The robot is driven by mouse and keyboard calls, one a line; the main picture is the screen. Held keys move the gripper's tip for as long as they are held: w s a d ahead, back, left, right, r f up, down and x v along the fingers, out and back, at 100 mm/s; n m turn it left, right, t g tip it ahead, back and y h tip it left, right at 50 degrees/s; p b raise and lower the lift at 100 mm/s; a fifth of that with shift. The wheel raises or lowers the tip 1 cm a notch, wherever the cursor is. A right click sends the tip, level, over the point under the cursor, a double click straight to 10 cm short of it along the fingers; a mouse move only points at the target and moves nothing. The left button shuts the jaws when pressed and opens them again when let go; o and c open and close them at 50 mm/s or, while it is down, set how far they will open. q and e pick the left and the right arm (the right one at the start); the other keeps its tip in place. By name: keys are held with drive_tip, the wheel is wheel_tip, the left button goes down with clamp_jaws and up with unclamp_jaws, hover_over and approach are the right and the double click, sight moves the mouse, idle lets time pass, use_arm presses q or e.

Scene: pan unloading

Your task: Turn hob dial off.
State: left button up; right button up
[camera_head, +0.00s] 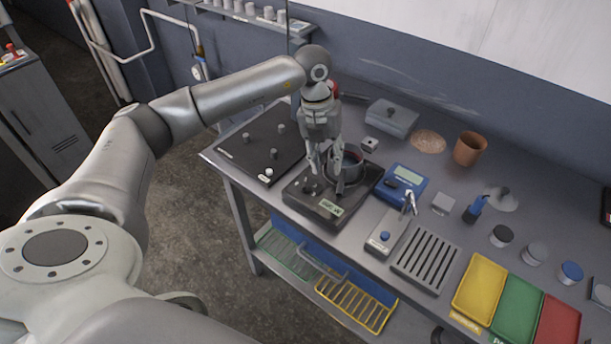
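The hob (322,208) is a black box with a label on its front, standing on the grey bench. A dark, round pan (352,169) stands on it. Small dial-like knobs (306,188) show at the hob's front left, partly hidden by my gripper. My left gripper (325,172) points down over the hob, its two fingers apart with a gap between them. One finger is above the knobs and the other overlaps the pan in the picture; I cannot tell whether either touches. My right gripper is not in view.
A black board with several pegs (240,150) lies left of the hob. A blue device (402,184), a slotted rack (426,259) and yellow, green and red trays (479,287) lie to the right. A brown cup (468,149) and a grey lidded box (392,119) stand behind.

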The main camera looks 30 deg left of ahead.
use_arm(q)
drive_tip(key=r+n+y, duration=0.1)
drive_tip(key=y, duration=0.1)
hover_over(306, 179)
wheel_tip(306, 179, down, 9)
drive_tip(key=p, duration=0.3)
drive_tip(key=shift+f, duration=0.7)
clamp_jaws()
